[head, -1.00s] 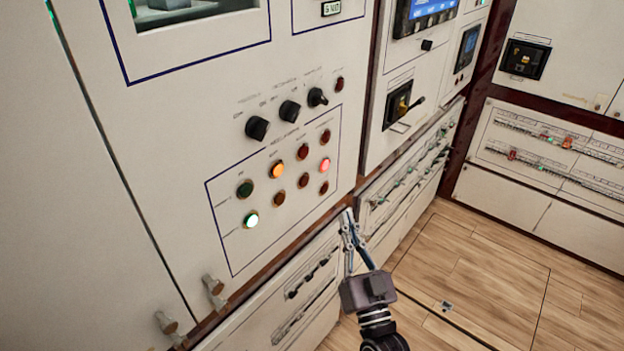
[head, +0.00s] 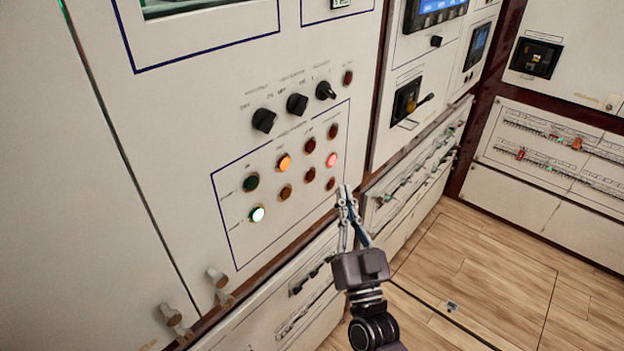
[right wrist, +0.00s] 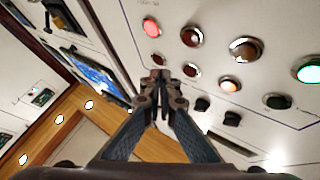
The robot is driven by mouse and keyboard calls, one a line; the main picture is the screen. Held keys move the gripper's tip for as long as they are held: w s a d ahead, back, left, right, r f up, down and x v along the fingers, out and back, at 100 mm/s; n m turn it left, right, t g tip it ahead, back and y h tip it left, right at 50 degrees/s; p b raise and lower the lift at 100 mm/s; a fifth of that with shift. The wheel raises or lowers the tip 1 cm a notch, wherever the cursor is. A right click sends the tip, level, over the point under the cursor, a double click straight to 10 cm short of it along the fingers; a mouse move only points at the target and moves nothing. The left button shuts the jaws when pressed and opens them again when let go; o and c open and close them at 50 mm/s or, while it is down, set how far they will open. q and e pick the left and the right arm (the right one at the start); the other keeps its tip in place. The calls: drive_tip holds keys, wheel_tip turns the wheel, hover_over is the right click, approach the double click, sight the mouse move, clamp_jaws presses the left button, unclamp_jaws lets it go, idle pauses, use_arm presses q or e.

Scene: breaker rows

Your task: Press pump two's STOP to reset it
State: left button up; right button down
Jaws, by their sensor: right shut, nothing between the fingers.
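A control panel (head: 235,235) carries a blue-outlined block of round buttons in rows. One lower-row red button (head: 331,160) glows; it also shows lit in the right wrist view (right wrist: 151,27). Dark red buttons (head: 309,175) sit beside it, and another small dark red button (head: 330,183) is below it. Labels are too small to read, so I cannot tell which is pump two's STOP. My right gripper (head: 343,192) is shut and empty, pointing up at the block's lower right corner. Whether it touches the panel is unclear. My left gripper is not in view.
A green lamp (head: 257,214) and an orange one (head: 283,163) are lit in the block. Black rotary knobs (head: 297,103) stand out above it. A breaker row (head: 420,172) with levers runs low on the right.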

sight(315, 170)
drive_tip(key=shift+w+a+b, duration=0.4)
drive_tip(key=shift+w+a, duration=0.4)
drive_tip(key=shift+a, duration=0.3)
drive_tip(key=shift+w+a+b, duration=0.4)
drive_tip(key=shift+w+a, duration=0.4)
drive_tip(key=shift+a, duration=0.25)
drive_tip(key=shift+w+a, duration=0.25)
drive_tip(key=shift+a, duration=0.1)
drive_tip(key=shift+w+a+b, duration=0.25)
drive_tip(key=shift+a+b, duration=0.1)
drive_tip(key=shift+b, duration=0.05)
idle(0.4)
idle(0.4)
drive_tip(key=shift+s+d+p, duration=0.45)
drive_tip(key=shift+s+d, duration=0.1)
drive_tip(key=shift+d, duration=0.15)
